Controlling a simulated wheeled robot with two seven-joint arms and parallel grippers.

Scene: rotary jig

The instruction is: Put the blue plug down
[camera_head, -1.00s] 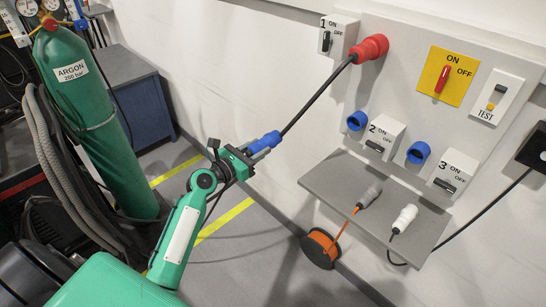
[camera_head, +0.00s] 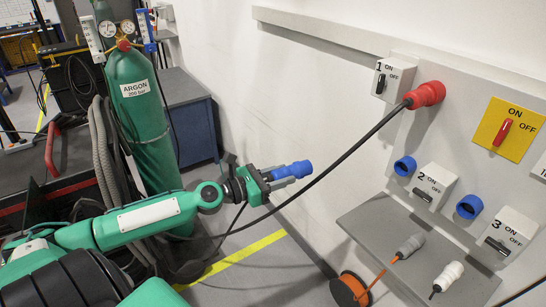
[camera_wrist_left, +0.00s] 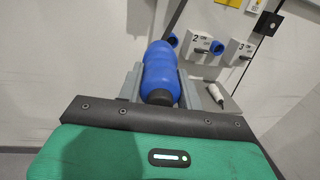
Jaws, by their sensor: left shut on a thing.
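The blue plug (camera_head: 292,171) is held in my left gripper (camera_head: 285,178), in mid-air left of the wall panel and above the floor. In the left wrist view the blue plug (camera_wrist_left: 159,72) sits between the two grey fingers, which are shut on it. A black cable hangs below the gripper in the head view. The red connector (camera_head: 426,94) is in the panel's upper left with a black cable running down from it toward the gripper. My right gripper is not in view.
A grey shelf (camera_head: 385,225) below the panel bears a grey plug (camera_head: 410,245) and a white plug (camera_head: 448,275). Two blue sockets (camera_head: 405,166) (camera_head: 469,207) sit above it beside switches 2 and 3. An orange cable reel (camera_head: 349,290) is below. A green argon cylinder (camera_head: 140,120) stands left.

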